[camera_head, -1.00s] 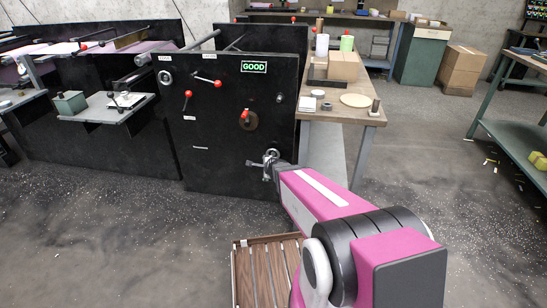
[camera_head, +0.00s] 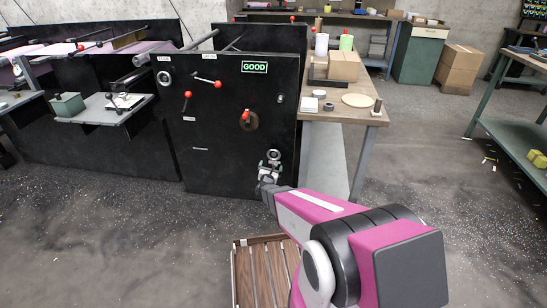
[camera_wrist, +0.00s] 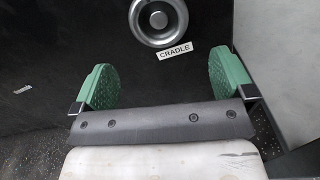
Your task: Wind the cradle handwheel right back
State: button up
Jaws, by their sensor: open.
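The cradle handwheel (camera_wrist: 155,21) is a round silver wheel on the black machine panel, with a white label reading CRADLE (camera_wrist: 180,50) just below it in the wrist view. In the head view the handwheel (camera_head: 274,155) sits low on the panel's right side. My gripper (camera_wrist: 161,84) is open and empty, its two green pads spread wide below the wheel and to either side of it. In the head view my gripper (camera_head: 268,172) is just below the wheel, apart from it.
The black panel (camera_head: 215,165) also carries red-knobbed levers, another handwheel (camera_head: 165,78) at upper left and a lit GOOD sign (camera_head: 254,67). A wooden bench (camera_head: 345,116) stands right of the panel. A slatted wooden pallet (camera_head: 262,270) lies on the floor in front.

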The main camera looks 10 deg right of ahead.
aim_at(273, 156)
jog(key=x, duration=1)
jog(key=shift+f, duration=0.1)
jog(key=c, duration=0.8)
